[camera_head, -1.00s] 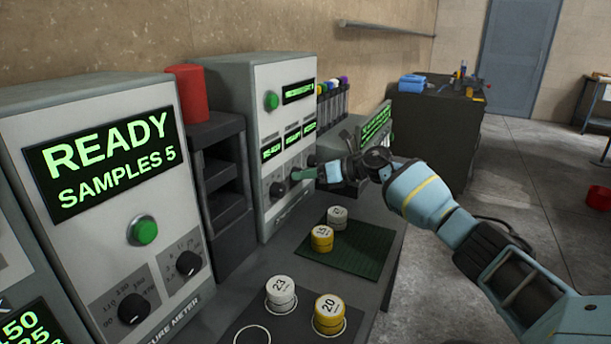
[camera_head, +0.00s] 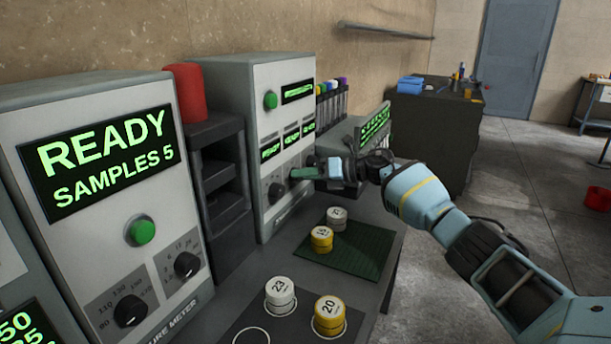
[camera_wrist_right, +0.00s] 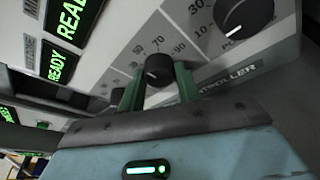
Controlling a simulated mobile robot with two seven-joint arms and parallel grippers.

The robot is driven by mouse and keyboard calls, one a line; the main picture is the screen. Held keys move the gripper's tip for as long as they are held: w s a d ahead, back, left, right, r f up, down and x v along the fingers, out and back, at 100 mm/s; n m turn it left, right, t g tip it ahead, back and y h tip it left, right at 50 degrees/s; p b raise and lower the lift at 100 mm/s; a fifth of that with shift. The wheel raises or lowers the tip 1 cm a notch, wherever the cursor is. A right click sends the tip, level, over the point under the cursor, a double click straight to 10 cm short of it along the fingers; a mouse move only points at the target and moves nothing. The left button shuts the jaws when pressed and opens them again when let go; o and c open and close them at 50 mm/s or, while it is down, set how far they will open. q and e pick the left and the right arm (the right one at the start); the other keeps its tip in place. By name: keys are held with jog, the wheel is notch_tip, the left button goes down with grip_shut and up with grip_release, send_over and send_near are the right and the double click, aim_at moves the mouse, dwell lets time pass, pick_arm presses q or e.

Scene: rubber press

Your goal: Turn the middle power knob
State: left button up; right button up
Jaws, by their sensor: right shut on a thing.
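The controller machine (camera_head: 248,85), a pale box with green screens, stands against the wall and has a row of black knobs low on its front. My right gripper (camera_head: 297,174) is at this row. In the right wrist view, its two green fingers stand on either side of the middle knob (camera_wrist_right: 159,70), and the gripper (camera_wrist_right: 160,82) is shut on it. A power knob (camera_wrist_right: 247,18) with a white pointer lies to one side; this left knob also shows in the head view (camera_head: 275,192). The gripper hides the middle knob in the head view. My left gripper is not in view.
A pressure meter machine (camera_head: 98,160) stands at the front left. A dark shelf unit (camera_head: 220,170) with a red cylinder (camera_head: 184,92) is between the machines. Numbered white and yellow samples (camera_head: 329,313) stand on the bench. A green mat (camera_head: 358,253) lies below my arm.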

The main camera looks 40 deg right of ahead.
jog(key=o, duration=1)
jog(key=shift+c, duration=0.2)
jog(key=v, duration=0.7)
jog(key=shift+s+d+b, duration=0.2)
jog(key=shift+s+b, duration=0.1)
jog(key=shift+b, duration=0.1)
jog(key=shift+r, duration=0.1)
